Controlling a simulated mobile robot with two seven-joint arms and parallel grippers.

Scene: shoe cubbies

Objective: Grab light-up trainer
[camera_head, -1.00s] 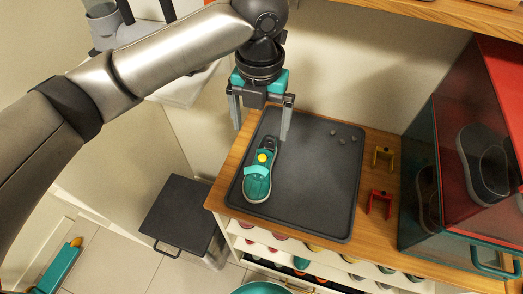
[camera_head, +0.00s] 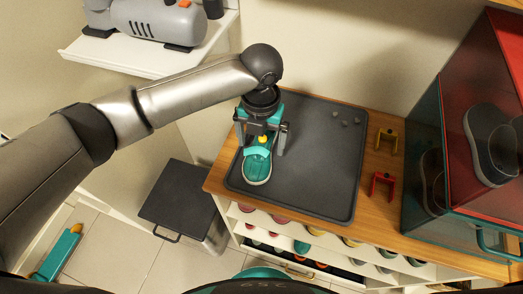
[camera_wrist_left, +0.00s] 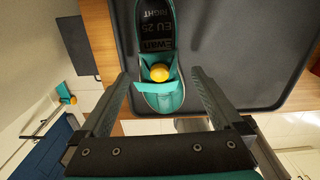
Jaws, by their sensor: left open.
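The light-up trainer (camera_head: 257,166) is teal with a yellow button and a pale sole. It lies on the left part of a dark grey tray (camera_head: 318,190), toe toward the front. In the left wrist view the trainer (camera_wrist_left: 158,98) shows its insole with lettering, including "RIGHT" and "EU 25". My left gripper (camera_head: 260,150) is open above the trainer's heel end. In the left wrist view its two fingers (camera_wrist_left: 158,85) stand apart on either side of the trainer, with no clear contact. The heel is partly hidden by the gripper in the head view. My right gripper is not in view.
A teal and red see-through case (camera_head: 425,170) holding shoes is farther right. Cubbies (camera_head: 300,240) are below.

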